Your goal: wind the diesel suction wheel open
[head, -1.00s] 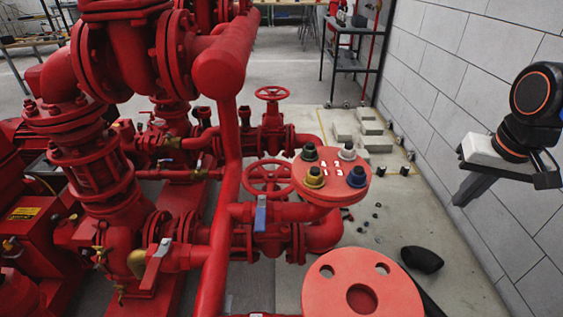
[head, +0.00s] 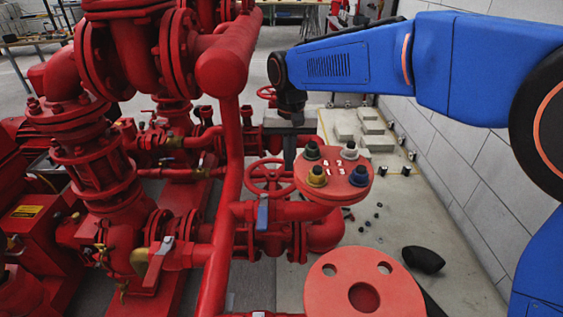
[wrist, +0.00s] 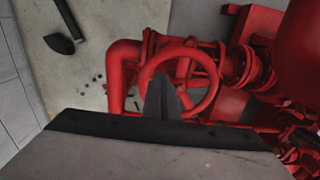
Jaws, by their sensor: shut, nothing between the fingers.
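Two red handwheels show in the head view: a nearer one (head: 268,177) and a farther one (head: 265,91), which my arm partly covers. I cannot tell by label which is the diesel suction wheel. My gripper (head: 289,160) points down just behind and right of the nearer wheel. In the wrist view my shut, empty gripper (wrist: 162,84) lies over a red spoked wheel (wrist: 211,98), across its middle and lower rim in the picture. This looks like the nearer wheel. I cannot tell whether the fingers touch it; they hide part of its hub and spokes.
A red flange with coloured caps (head: 335,185) stands right of the nearer wheel. A thick red pipe (head: 228,150) rises on its left. A flat red flange (head: 330,290) is in front.

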